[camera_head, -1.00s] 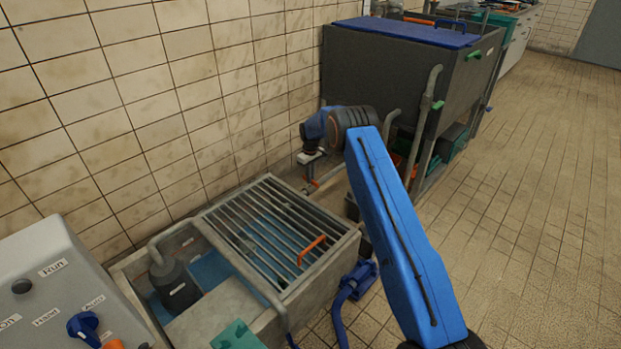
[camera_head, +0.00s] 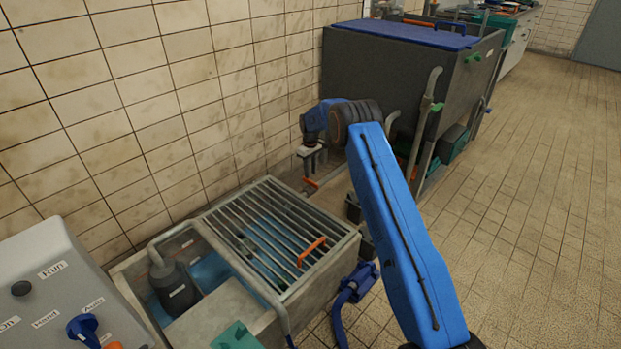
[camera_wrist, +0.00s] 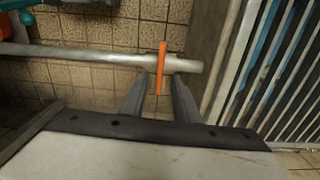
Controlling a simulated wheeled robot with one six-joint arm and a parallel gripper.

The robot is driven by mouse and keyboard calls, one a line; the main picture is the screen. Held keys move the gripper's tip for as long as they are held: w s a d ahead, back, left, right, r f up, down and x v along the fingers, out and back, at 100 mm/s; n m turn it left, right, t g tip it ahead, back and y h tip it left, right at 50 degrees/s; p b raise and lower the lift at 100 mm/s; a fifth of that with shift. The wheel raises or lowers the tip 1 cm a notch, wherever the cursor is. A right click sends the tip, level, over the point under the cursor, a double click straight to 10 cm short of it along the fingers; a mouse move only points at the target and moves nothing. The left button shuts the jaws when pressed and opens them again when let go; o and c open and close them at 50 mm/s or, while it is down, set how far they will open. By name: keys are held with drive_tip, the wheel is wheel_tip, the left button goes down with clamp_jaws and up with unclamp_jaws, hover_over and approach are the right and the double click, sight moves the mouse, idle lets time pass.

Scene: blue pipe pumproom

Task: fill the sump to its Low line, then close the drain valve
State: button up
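The sump (camera_head: 335,277) is a concrete basin with a bar grate over part of it. Blue water (camera_head: 208,272) shows at its open left side and between the bars. I cannot make out a Low line. An orange lever (camera_head: 311,183) sits on a grey pipe behind the sump. In the wrist view the orange lever (camera_wrist: 160,68) lies across the pipe (camera_wrist: 95,56), near its end. My gripper (camera_head: 312,158) is above the lever. In the wrist view my gripper (camera_wrist: 162,76) is open, one finger each side of the lever, with gaps visible.
A dark pump (camera_head: 175,288) stands in the sump. The grate (camera_head: 275,235) has an orange handle (camera_head: 312,251). A control panel (camera_head: 40,275) is at lower left. A large grey tank (camera_head: 400,75) with a blue lid stands behind. Tiled floor (camera_head: 520,220) is free at right.

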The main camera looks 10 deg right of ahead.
wheel_tip(320, 180, up, 12)
drive_tip(key=shift+r, duration=0.25)
idle(0.4)
wheel_tip(320, 180, up, 10)
drive_tip(key=r, duration=0.1)
hover_over(310, 181)
drive_tip(key=s+d, duration=0.1)
drive_tip(key=s, duration=0.4)
drive_tip(key=s+d+r+m+t, duration=0.2)
drive_tip(key=s+d+r, duration=0.1)
drive_tip(key=s+r, duration=1.3)
drive_tip(key=s+d+r+m, duration=0.1)
drive_tip(key=s+r, duration=0.3)
drive_tip(key=s, duration=0.6)
drive_tip(key=s+d+r+m, duration=0.1)
drive_tip(key=s+r, duration=0.3)
drive_tip(key=s, duration=0.6)
drive_tip(key=s+f+m+t, duration=0.1)
drive_tip(key=s+f, duration=0.1)
drive_tip(key=s, duration=0.8)
drive_tip(key=s+f+m+t, duration=0.1)
drive_tip(key=s+f, duration=0.2)
drive_tip(key=s, duration=0.8)
drive_tip(key=s+d+f, duration=0.1)
drive_tip(key=s+f, duration=0.2)
drive_tip(key=s, duration=0.8)
drive_tip(key=shift+s+f+m+t, duration=0.15)
drive_tip(key=shift+f+m+t, duration=0.1)
drive_tip(key=shift+m+t, duration=0.15)
